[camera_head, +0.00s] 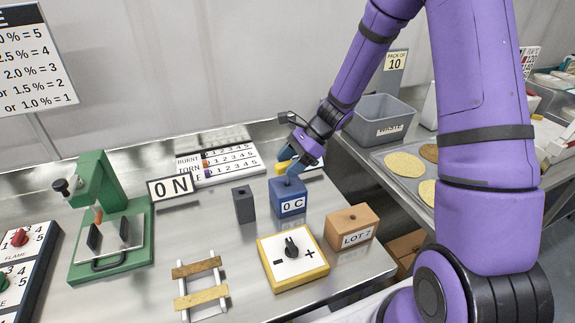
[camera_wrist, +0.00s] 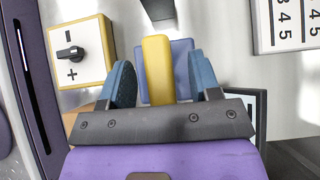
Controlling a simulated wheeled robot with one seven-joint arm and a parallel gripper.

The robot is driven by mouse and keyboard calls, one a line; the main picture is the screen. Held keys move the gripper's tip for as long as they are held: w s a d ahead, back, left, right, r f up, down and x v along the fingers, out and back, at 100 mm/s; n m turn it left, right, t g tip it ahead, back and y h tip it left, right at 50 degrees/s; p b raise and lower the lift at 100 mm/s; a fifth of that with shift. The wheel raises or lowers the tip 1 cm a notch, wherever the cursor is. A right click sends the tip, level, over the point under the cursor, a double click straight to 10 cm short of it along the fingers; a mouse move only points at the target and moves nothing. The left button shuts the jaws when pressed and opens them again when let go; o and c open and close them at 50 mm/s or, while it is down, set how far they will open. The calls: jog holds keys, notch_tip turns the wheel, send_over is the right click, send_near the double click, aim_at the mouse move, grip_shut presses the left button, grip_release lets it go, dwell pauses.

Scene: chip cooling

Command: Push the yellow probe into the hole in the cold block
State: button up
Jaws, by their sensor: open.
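The cold block (camera_head: 288,199) is a blue cube labelled "0 C" on the steel bench. My gripper (camera_head: 291,173) is just above it, pointing down, with its fingers close to the block's top. The yellow probe (camera_head: 282,166) shows beside the fingers at the block's top. In the wrist view the probe (camera_wrist: 158,68) stands between my two blue fingers, with a gap on each side. The blue block (camera_wrist: 183,62) is behind it there. My gripper is open. The hole is hidden, and I cannot tell how deep the probe sits.
A yellow-edged dial box (camera_head: 292,260) is in front. An "0N" sign (camera_head: 171,187) and a green press (camera_head: 108,215) are farther left.

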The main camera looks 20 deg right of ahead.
jog(key=v, duration=1)
jog(key=s+a+r+n+h, duration=0.3)
jog(key=s+r+n+h, duration=0.2)
jog(key=s+r+n, duration=0.6)
jog(key=s+d+r+n+t+h, duration=0.1)
jog(key=s+r+n+t+h, duration=0.1)
jog(key=s, duration=0.6)
jog(key=s+d+r+n+t+h, duration=0.1)
jog(key=s+r+n+t+h, duration=0.1)
jog(key=s+r+n, duration=0.3)
jog(key=shift+s+d+r+t, duration=0.15)
jog(key=shift+s+r+t, duration=0.45)
jog(key=shift+s+r, duration=0.85)
jog(key=shift+f, duration=0.15)
dwell(3.0)
